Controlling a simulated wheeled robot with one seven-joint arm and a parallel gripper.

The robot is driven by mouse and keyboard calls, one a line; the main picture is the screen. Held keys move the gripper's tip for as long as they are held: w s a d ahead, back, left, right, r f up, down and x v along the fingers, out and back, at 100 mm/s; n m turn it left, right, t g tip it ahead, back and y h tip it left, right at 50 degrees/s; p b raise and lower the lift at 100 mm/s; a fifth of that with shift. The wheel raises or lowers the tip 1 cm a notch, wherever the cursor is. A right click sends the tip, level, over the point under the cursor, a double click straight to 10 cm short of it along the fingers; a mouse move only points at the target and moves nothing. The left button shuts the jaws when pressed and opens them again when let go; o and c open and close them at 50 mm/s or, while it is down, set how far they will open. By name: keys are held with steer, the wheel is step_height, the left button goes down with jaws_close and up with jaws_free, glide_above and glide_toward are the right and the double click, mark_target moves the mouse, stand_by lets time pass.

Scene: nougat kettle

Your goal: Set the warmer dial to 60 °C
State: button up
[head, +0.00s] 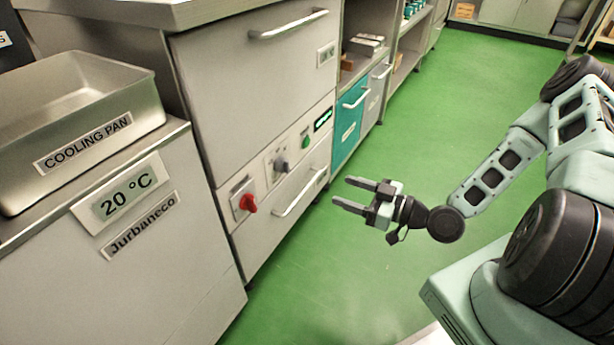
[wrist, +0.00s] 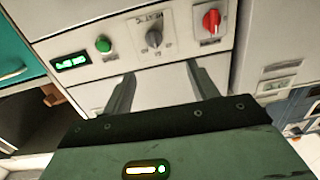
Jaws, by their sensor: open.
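The warmer dial is a grey knob (head: 281,164) on the cabinet's control panel, between a red rotary switch (head: 247,203) and a green button (head: 305,140). In the wrist view the dial (wrist: 154,38) sits above my fingers, with marks around it too blurred to read. A small display with green digits (head: 323,118) is on the same panel; its digits are not legible. My gripper (head: 343,193) is open and empty, in front of the panel and apart from it. In the wrist view both fingers (wrist: 162,82) show below the panel, touching nothing.
A drawer handle (head: 300,194) sticks out below the panel, and another handle (head: 288,24) above it. At left a metal cooling pan (head: 70,140) stands on a counter with a 20 °C sign (head: 120,195). Green floor (head: 400,120) is clear around my gripper.

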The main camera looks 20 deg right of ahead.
steer(key=b, duration=0.5)
glide_toward(289, 166)
steer(key=shift+t, duration=0.4)
steer(key=x, duration=0.9)
steer(key=shift+w+a+f, duration=0.1)
steer(key=shift+a+f, duration=0.1)
steer(key=shift+a, duration=0.05)
steer(key=c, duration=1)
